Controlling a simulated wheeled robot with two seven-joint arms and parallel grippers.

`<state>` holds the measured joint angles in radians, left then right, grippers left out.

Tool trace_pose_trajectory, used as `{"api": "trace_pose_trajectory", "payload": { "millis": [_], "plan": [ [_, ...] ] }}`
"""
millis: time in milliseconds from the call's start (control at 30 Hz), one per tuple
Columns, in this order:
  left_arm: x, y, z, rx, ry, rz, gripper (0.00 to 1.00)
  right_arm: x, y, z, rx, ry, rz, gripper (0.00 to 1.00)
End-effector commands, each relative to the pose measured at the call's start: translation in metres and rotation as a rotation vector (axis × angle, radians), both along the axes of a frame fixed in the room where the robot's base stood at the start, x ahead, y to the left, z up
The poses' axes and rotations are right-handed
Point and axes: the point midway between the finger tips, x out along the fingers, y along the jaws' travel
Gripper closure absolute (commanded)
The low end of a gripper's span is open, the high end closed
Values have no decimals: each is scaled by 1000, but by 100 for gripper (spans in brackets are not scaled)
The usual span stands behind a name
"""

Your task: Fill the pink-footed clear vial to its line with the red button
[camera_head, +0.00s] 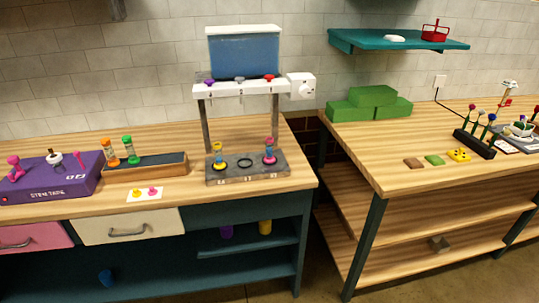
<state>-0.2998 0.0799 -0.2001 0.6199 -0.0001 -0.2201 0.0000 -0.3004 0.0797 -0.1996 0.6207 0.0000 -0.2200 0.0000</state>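The pink-footed clear vial (270,152) stands upright in the right-hand place of the grey base (248,180) under the dispenser. It is too small to tell how full it is. The red button (269,77) is on the right end of the white dispenser bar (254,87), roughly above this vial. A yellow-footed vial (217,152) stands in the left place of the base. The middle place, a dark ring (245,163), looks empty. Neither of my grippers is in view.
A blue-filled tank (244,56) tops the dispenser. A purple button (209,82) sits at the bar's left. A rack (147,170) with orange and green vials and a purple box (65,175) stand left. A gap separates the right table (400,180).

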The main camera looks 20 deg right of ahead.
Motion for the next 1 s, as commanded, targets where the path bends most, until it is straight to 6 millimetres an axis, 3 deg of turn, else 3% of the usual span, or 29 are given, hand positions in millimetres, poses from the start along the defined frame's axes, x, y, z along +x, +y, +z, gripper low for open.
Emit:
{"api": "trace_pose_trajectory", "payload": {
  "millis": [33,200,1000],
  "plan": [
    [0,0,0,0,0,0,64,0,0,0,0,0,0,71],
    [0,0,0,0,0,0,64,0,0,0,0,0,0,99],
    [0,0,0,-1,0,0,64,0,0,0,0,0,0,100]
  ]
}}
